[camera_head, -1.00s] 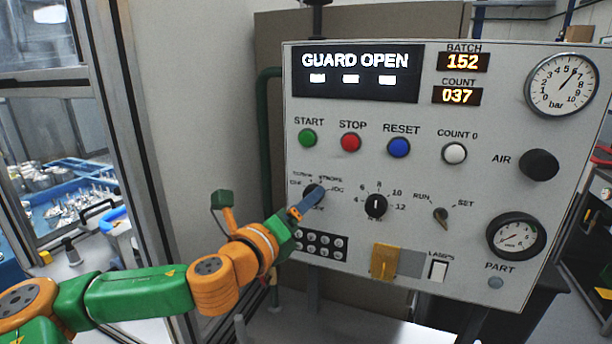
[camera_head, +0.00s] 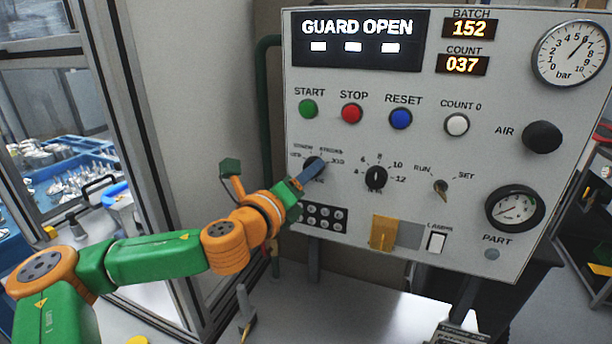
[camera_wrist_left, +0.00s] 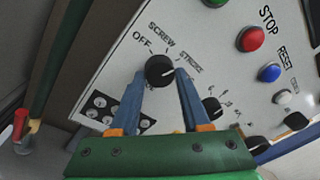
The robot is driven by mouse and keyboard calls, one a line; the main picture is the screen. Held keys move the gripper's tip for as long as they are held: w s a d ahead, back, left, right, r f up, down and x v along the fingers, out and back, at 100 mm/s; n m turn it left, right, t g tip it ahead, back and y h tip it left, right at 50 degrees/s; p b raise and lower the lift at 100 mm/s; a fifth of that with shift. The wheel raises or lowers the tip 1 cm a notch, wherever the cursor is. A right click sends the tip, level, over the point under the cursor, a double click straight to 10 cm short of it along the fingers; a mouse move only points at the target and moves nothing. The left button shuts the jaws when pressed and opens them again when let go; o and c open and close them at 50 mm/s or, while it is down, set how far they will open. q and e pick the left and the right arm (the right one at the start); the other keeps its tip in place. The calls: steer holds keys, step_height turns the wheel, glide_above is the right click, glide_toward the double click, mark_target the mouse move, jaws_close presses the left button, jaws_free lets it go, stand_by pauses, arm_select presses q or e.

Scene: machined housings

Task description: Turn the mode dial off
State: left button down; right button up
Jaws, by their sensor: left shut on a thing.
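The mode dial (camera_head: 311,162) is a round black knob at the lower left of the white control panel (camera_head: 470,150), with OFF, SCREW and STROKE printed around it. It also shows in the left wrist view (camera_wrist_left: 160,69). My left gripper (camera_head: 319,168) reaches it from the lower left. In the left wrist view its two blue fingers (camera_wrist_left: 161,76) stand on either side of the knob and are shut on it. The fingers partly hide the dial and its lower labels. I cannot clearly tell which mark the dial points to. My right gripper is not in view.
Just right of the dial is another black knob (camera_head: 376,178) with numbers, then a RUN/SET key switch (camera_head: 440,188). Green, red and blue buttons sit above. A block of small sockets (camera_head: 320,217) lies below the dial.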

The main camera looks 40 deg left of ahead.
arm_select(q)
steer(key=shift+d+n+t+y+b, duration=0.1)
steer(key=shift+n+t+y+b, duration=0.35)
steer(key=shift+n+b, duration=3)
steer(key=shift+d+n+t+y+b, duration=0.15)
steer(key=shift+n+y+b, duration=0.65)
steer(key=shift+n, duration=5.05)
steer(key=shift+a+n, duration=0.1)
steer(key=shift+n, duration=0.2)
steer(key=shift+c, duration=1.8)
jaws_free()
steer(key=shift+w, duration=0.1)
